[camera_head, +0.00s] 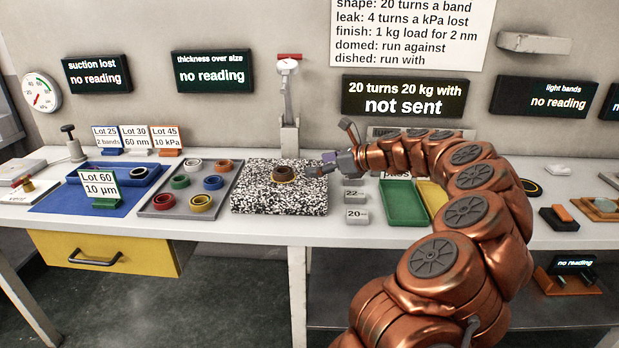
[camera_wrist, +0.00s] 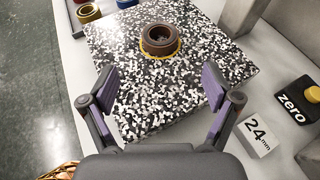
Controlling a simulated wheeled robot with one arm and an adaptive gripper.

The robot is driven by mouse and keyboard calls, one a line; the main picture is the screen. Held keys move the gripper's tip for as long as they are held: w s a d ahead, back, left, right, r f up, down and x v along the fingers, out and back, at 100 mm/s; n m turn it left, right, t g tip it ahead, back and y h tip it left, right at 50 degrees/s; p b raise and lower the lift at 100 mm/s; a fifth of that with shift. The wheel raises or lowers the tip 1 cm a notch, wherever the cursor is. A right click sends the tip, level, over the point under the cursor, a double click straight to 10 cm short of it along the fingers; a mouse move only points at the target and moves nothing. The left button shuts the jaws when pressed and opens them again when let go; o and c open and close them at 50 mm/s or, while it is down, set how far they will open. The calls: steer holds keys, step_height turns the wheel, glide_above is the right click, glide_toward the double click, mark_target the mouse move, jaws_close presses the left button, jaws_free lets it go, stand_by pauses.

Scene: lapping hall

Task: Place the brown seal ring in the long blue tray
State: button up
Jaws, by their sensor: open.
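A brown ring (camera_head: 284,173) sits on the black-and-white speckled block (camera_head: 260,205) near the middle of the bench. In the wrist view the brown ring (camera_wrist: 160,40) has a dark hole and a thin yellow band around its foot. My gripper (camera_head: 334,150) is beside the block, to the right of the ring. In the wrist view my gripper (camera_wrist: 160,85) is open and empty, with the ring beyond its fingertips, apart from them. The long blue tray (camera_head: 138,180) lies at the left on a blue mat (camera_head: 60,202), partly hidden by the Lot 60 sign.
A grey tray (camera_head: 160,212) with several coloured rings stands between mat and block. A post with a red top (camera_head: 289,100) rises behind the block. Blocks marked 22 (camera_head: 355,196) and 20 (camera_head: 356,215), and a green tray (camera_head: 403,205), are to the right.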

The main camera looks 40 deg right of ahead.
steer(key=shift+s+a, duration=0.1)
steer(key=s+a+r+n+g+y, duration=0.1)
steer(key=a+n+g, duration=0.35)
steer(key=a, duration=0.75)
steer(key=s+a+r+n+g+y, duration=0.1)
steer(key=s+a+n+y, duration=0.1)
steer(key=a+n, duration=0.7)
steer(key=s+a+f+n+g+h, duration=0.1)
steer(key=s+a+f+n+g, duration=0.15)
steer(key=s+a, duration=0.35)
steer(key=s+a+f+n+g+h, duration=0.15)
steer(key=s+a+n, duration=0.3)
steer(key=a, duration=0.45)
steer(key=s+d+f+n+g+h, duration=0.1)
steer(key=s+f+n+g+h, duration=0.2)
steer(key=s, duration=0.9)
steer(key=s+d+f+n+g+h, duration=0.1)
steer(key=s+f+n+g+h, duration=0.2)
steer(key=s+f+n, duration=0.4)
steer(key=s+n, duration=0.1)
steer(key=s, duration=0.5)
steer(key=shift+d, duration=0.4)
